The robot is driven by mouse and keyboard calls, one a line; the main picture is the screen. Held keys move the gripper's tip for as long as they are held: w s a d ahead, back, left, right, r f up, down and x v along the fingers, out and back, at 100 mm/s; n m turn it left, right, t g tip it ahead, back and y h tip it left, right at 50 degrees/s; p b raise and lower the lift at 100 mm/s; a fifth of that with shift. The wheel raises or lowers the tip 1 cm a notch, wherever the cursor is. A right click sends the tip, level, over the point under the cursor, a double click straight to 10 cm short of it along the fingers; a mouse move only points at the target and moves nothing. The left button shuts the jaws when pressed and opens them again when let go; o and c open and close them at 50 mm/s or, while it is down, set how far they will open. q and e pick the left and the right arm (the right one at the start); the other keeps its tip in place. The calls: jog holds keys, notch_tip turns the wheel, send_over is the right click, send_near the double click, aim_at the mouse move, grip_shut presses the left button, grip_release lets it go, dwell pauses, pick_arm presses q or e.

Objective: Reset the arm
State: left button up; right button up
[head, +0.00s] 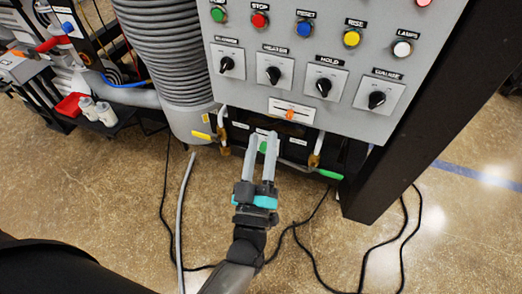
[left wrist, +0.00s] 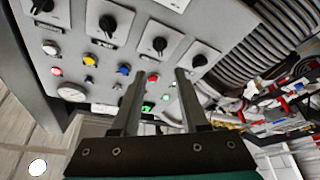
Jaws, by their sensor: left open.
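My left gripper (head: 263,140) reaches up from the bottom of the head view, its two pale fingers parallel and apart with nothing held. Its tips are just below the lower edge of the grey control panel (head: 300,75) in the picture. A green part shows between the fingers; I cannot tell whether they touch anything. In the left wrist view the gripper (left wrist: 160,82) is open, its dark fingers pointing toward the panel (left wrist: 75,15) with its knobs and buttons. My right gripper is not in view.
An orange slider (head: 291,114) is on the lower panel. A ribbed grey hose (head: 165,50) stands left, a dark post (head: 400,130) right. Black cables (head: 300,240) cross the otherwise open floor.

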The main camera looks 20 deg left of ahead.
pick_arm(q)
jog(key=shift+s+d+f, duration=0.1)
jog(key=shift+s+f, duration=0.05)
jog(key=shift+s, duration=0.45)
jog(key=s+d+f+m+g+h, duration=0.1)
jog(key=s+f+m+g+h, duration=0.15)
jog(key=f, duration=0.75)
jog(key=s+d+f+m+g+h, duration=0.1)
jog(key=s+f+m+g+h, duration=0.2)
jog(key=f, duration=0.6)
jog(key=s+d+f+m+g+h, duration=0.1)
jog(key=f+m+g, duration=0.25)
jog(key=f, duration=0.65)
jog(key=s+a+f+g+y, duration=0.1)
jog(key=s+a+f+g, duration=0.2)
jog(key=s+f, duration=0.3)
jog(key=s+a+f+m+g, duration=0.1)
jog(key=s+a+f+g, duration=0.3)
jog(key=s, duration=0.7)
jog(key=s+a+f+m+g+y+b, duration=0.1)
jog(key=s+a+f+g, duration=0.2)
jog(key=s+f, duration=0.5)
jog(key=shift+s+a+f+g+y, duration=0.15)
jog(key=shift+s+g+y, duration=0.25)
jog(key=shift+g, duration=0.3)
jog(key=shift+s, duration=0.1)
